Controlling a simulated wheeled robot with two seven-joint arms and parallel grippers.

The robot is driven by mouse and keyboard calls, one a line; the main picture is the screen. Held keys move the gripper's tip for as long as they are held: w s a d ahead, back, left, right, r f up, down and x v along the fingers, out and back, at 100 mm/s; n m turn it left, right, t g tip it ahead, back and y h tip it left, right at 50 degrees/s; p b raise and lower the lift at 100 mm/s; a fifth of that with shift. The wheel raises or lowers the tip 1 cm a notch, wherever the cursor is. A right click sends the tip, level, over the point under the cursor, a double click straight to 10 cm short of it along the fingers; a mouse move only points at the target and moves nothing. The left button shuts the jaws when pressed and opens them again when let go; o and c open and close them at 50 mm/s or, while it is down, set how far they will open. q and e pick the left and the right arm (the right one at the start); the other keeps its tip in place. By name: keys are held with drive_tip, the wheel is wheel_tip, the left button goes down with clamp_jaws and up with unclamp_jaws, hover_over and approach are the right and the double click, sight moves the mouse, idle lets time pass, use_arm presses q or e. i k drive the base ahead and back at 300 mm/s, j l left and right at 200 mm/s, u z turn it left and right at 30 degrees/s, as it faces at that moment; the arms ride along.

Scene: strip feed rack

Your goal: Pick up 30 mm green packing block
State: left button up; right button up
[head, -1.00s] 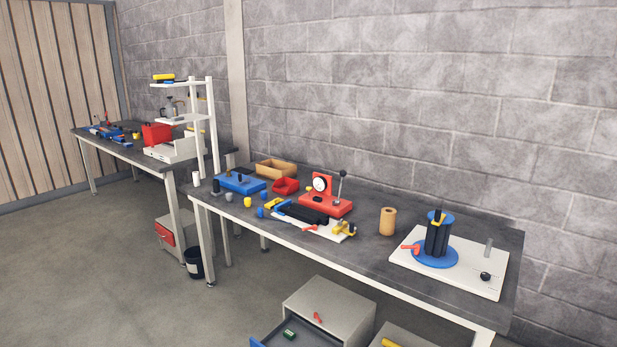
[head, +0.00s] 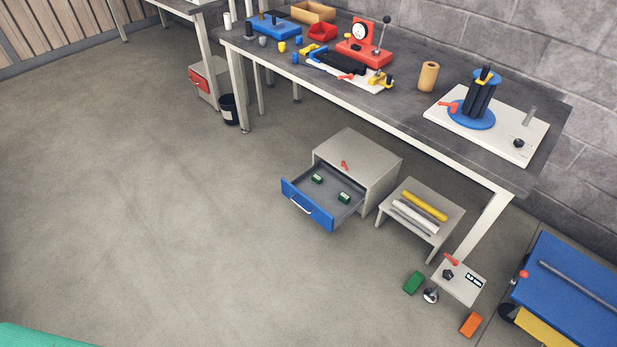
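A green block (head: 413,283) lies on the floor beside a small white plate with a dark display. Two smaller dark green blocks with pale labels, one at the back left (head: 317,179) and one nearer the front right (head: 344,197), lie apart in the open blue-fronted drawer (head: 308,205) of a grey cabinet. The labels are too small to read, so I cannot tell which block is the 30 mm one. Neither of my grippers is in view.
The grey cabinet (head: 378,160) stands under the front of the long workbench (head: 400,125). A low stool (head: 447,222) with yellow and white rolls, the white plate (head: 463,287), an orange block (head: 471,324) and a blue-topped cart (head: 570,265) are to the right. Floor at left is clear.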

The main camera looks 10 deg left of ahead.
sight(316, 179)
drive_tip(key=i+l+u, duration=0.1)
drive_tip(key=i+l, duration=0.2)
drive_tip(key=i, duration=0.25)
drive_tip(key=i+l+u, duration=0.15)
drive_tip(key=i+l, duration=0.15)
drive_tip(key=i, duration=0.2)
